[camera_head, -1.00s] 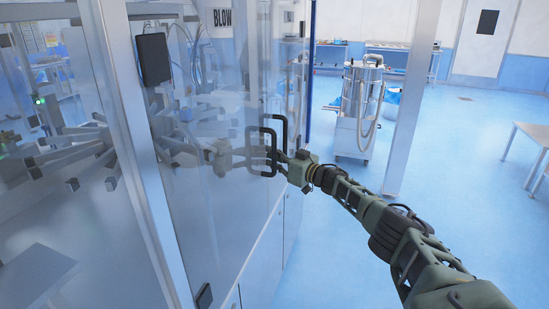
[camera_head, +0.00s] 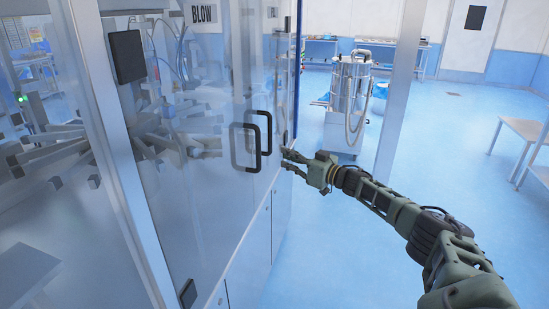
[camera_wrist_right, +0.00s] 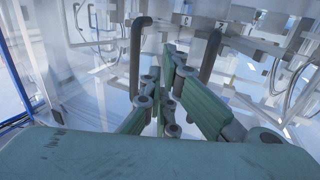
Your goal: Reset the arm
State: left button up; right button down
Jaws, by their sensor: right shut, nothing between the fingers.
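My right arm (camera_head: 395,212) reaches in from the lower right in the head view. Its green right gripper (camera_head: 287,162) is just right of the black door handles (camera_head: 262,140), apart from them. The gripper is shut and holds nothing. In the right wrist view, the green fingers (camera_wrist_right: 168,100) are seen close up, with black handle bars (camera_wrist_right: 136,55) on either side beyond them. My left gripper is not in view.
A tall glass-doored machine cabinet (camera_head: 240,215) stands at the left, its panes showing reflections. A metal canister on a cart (camera_head: 346,100) stands beyond the gripper. A slim upright post (camera_head: 400,100) rises behind the arm. Blue floor (camera_head: 330,240) is clear at the lower middle.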

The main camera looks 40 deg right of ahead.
jog(key=s+a+f+m+g+h, duration=0.1)
jog(key=s+a+f+h, duration=0.15)
jog(key=f, duration=1.05)
jog(key=s+a+f+g+h, duration=0.1)
jog(key=s+a+f+g, duration=0.15)
jog(key=f, duration=0.95)
jog(key=s+a+f+g+h, duration=0.1)
jog(key=s+a+f+g, duration=0.15)
jog(key=s+f, duration=0.65)
jog(key=s+a+f+g, duration=0.1)
jog(key=s+a+f, duration=0.35)
jog(key=f, duration=0.75)
jog(key=s+a+f+g, duration=0.2)
jog(key=s+a+f, duration=0.4)
jog(key=s, duration=0.4)
jog(key=s+a+f+g, duration=0.2)
jog(key=s+a+f, duration=0.1)
jog(key=s+f, duration=0.6)
jog(key=s+a+f+g, duration=0.2)
jog(key=s+a, duration=0.2)
jog(key=s, duration=0.4)
jog(key=s+a+f+g, duration=0.1)
jog(key=s+a, duration=0.3)
jog(key=s, duration=0.4)
jog(key=s+a+f+n+g, duration=0.1)
jog(key=s+a+f+g, duration=0.1)
jog(key=s+a, duration=0.3)
jog(key=s, duration=0.3)
jog(key=shift+s+f+g, duration=0.15)
jog(key=shift+f+g, duration=0.15)
